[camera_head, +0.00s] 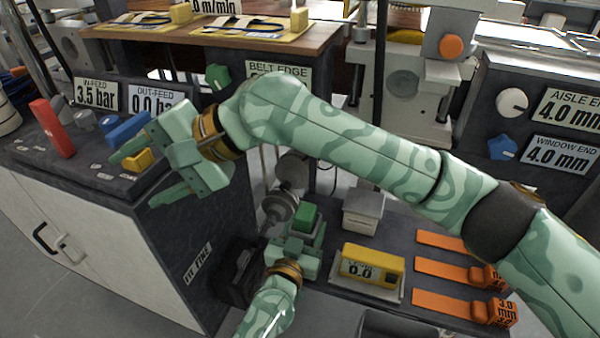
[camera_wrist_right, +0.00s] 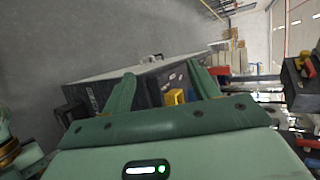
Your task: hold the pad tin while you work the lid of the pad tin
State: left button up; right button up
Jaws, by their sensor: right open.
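A small pale grey box with a lid-like top (camera_head: 362,211), which looks like the pad tin, stands on the dark lower bench right of my left gripper. Its lid looks closed. My left gripper (camera_head: 303,228) reaches up from the bottom, apart from the box; its fingers are too unclear to tell whether they are open. My right gripper (camera_head: 136,178) is at the far left over the control console, away from the box. It is open and empty, and its fingers also show in the right wrist view (camera_wrist_right: 165,82).
The console (camera_head: 120,188) carries a red lever (camera_head: 52,128), a blue lever (camera_head: 127,130) and a yellow one (camera_head: 139,160) close to my right fingers. A yellow gauge (camera_head: 371,264) and several orange strips (camera_head: 445,270) lie right of my left gripper. My right arm crosses above the bench.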

jog(key=w+d+f+t+h, duration=0.1)
jog(key=w+d+f+h, duration=0.1)
jog(key=d+f+h, duration=0.35)
jog(key=m+t+h, duration=0.3)
jog(key=h, duration=0.5)
send_near(306, 209)
jog(key=x, duration=0.8)
jog(key=shift+s+f, duration=0.1)
jog(key=shift+f, duration=0.3)
jog(key=c, duration=1.3)
jog(key=shift+o, duration=0.2)
jog(key=shift+r, duration=0.3)
